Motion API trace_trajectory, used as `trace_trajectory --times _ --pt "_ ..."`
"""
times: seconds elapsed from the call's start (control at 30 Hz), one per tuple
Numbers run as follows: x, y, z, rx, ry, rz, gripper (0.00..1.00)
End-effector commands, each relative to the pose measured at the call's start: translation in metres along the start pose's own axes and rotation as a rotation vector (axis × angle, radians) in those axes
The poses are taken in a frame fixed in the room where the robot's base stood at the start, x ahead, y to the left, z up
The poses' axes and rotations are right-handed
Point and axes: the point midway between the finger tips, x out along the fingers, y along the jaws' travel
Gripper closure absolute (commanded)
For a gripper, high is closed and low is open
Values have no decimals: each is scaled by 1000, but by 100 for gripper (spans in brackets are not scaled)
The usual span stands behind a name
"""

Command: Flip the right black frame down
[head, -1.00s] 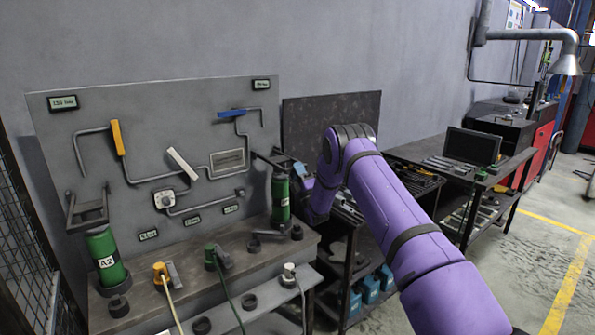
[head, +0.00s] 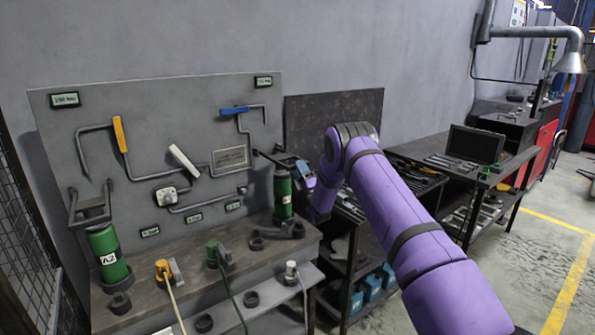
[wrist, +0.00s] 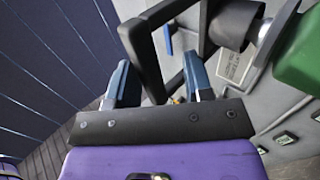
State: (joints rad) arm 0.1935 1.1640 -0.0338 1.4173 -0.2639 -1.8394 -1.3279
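The right black frame (head: 268,156) sticks out from the panel above the right green cylinder (head: 283,196). In the wrist view the frame (wrist: 146,62) is large, a dark square-cornered bar joined to a black block and grey round shaft. My gripper (head: 301,171) is at the frame's outer end, right of the cylinder. In the wrist view my gripper (wrist: 158,84) has its two blue fingers apart, with the frame's outer bar between them. Whether a finger touches the bar I cannot tell. The green cylinder (wrist: 302,62) shows at the right edge.
The left black frame (head: 90,209) stands above the left green cylinder (head: 107,254). The grey panel (head: 75,125) carries pipes and coloured handles. Corded plugs and loose dark fittings lie on the bench (head: 140,297). A dark cart (head: 352,245) with tools stands beside my arm.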

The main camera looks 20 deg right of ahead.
Motion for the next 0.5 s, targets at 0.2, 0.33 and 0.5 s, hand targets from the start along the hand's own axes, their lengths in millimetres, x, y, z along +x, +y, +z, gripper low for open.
trace_trajectory --times 0.2,0.33,0.5 --pt "0 0 1 -1 -1 0 55" --pt "-1 0 1 -1 -1 0 55" --pt "-13 0 1 0 -1 -2 55"
